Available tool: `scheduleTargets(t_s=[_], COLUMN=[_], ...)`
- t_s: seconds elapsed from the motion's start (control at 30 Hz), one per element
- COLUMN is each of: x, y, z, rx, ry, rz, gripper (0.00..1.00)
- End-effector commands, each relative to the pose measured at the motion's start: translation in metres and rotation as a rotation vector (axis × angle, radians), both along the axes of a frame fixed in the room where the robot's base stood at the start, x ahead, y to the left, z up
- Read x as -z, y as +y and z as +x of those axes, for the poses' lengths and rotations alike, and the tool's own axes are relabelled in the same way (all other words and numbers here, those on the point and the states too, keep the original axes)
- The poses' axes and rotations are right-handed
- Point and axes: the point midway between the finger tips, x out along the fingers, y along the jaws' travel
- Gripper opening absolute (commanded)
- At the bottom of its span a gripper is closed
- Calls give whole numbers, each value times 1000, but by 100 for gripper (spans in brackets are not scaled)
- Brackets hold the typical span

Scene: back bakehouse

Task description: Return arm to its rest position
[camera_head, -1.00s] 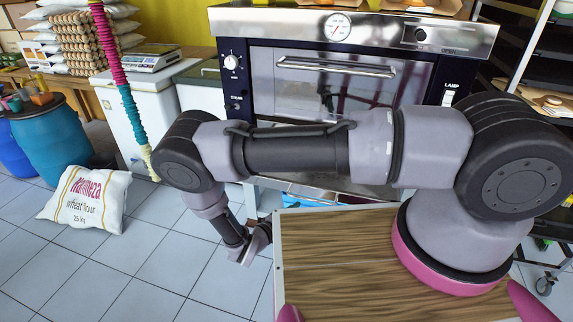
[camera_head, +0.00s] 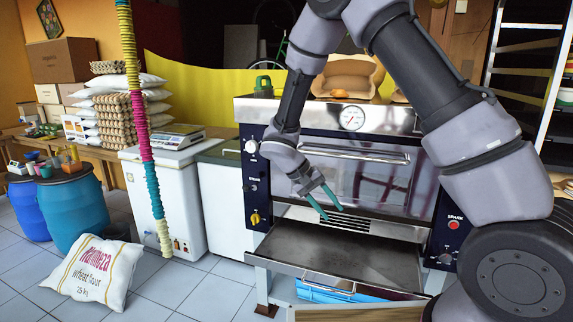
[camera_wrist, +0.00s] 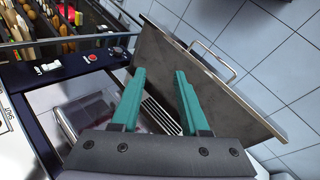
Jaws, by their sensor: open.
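My gripper (camera_head: 326,200) is in front of the oven (camera_head: 350,165), with its two teal fingers apart and nothing between them. The fingers point down and to the right in the head view, above the lowered oven door or shelf (camera_head: 340,262). In the wrist view my gripper (camera_wrist: 160,82) also shows open and empty, with the metal door panel (camera_wrist: 205,85) and its handle beyond the fingertips. My arm rises from the lower right, and its upper part leaves the top of the head view.
A white chest freezer (camera_head: 160,200), a flour sack (camera_head: 95,270) and blue barrels (camera_head: 72,210) stand left. A striped hanging rope (camera_head: 140,110) is left of the oven.

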Motion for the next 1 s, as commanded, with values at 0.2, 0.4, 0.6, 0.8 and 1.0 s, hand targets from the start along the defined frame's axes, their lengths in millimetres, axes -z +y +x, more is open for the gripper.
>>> scheduleTargets(t_s=[0.2,0.4,0.6,0.8,1.0], x=[-87,-155,-214,-262,-292], y=[-36,-68,-95,-116,-127], z=[-12,-36,-69,-108,-144], rx=[128,200,238,244,226], ry=[-42,-122,-249,-417,-585], rz=[245,454,640,793,888], gripper=[45,45,45,45,45])
